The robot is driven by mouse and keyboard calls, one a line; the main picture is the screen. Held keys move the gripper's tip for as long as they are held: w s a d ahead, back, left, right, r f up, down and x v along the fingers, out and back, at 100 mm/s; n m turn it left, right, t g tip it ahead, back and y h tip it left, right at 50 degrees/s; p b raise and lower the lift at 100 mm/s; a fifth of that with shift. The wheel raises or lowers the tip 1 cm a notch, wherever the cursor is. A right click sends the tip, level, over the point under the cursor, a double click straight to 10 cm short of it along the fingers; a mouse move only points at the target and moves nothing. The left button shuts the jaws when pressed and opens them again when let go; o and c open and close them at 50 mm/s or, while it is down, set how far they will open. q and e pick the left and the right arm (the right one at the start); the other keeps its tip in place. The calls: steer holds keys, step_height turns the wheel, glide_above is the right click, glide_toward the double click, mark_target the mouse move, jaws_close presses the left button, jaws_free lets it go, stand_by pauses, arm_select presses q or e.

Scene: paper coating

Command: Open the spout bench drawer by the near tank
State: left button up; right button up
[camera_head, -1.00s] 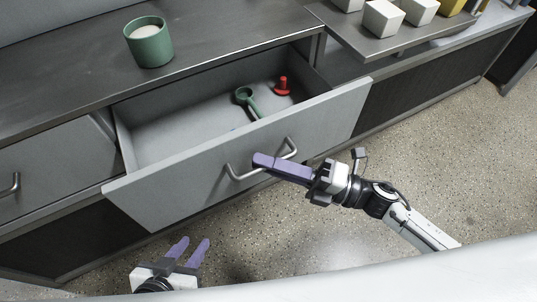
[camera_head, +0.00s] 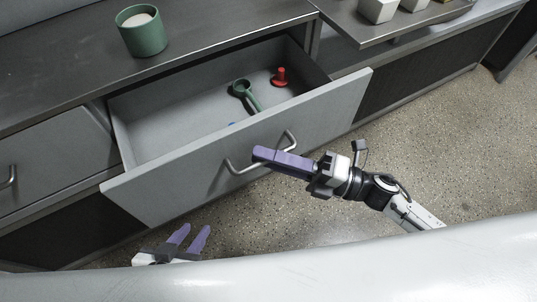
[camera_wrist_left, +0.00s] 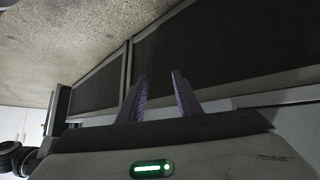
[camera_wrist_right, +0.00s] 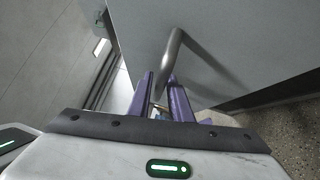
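The grey spout bench drawer (camera_head: 190,180) is pulled well out below the counter, by the green tank (camera_head: 141,32) with white contents. Inside it lie a green scoop (camera_head: 241,88), a red piece (camera_head: 280,78) and a bit of something blue (camera_head: 232,124), mostly hidden by the front. My right gripper (camera_head: 259,154) is at the drawer's metal handle (camera_head: 236,169). In the right wrist view the handle bar (camera_wrist_right: 173,52) runs between its close fingers. My left gripper (camera_head: 191,238) is open and empty, low in front of the bench; its parted fingers also show in the left wrist view (camera_wrist_left: 159,78).
A second closed drawer (camera_head: 50,165) with its own handle is at the left. White blocks (camera_head: 378,10) stand on a metal shelf at upper right. Speckled floor (camera_head: 440,150) is clear at the right.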

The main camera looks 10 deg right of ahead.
arm_select(q)
steer(key=shift+f, duration=0.1)
arm_select(e)
steer(key=v, duration=1)
steer(key=shift+d, duration=0.15)
arm_select(q)
steer(key=shift+s, duration=0.15)
arm_select(e)
steer(key=shift+s, duration=0.2)
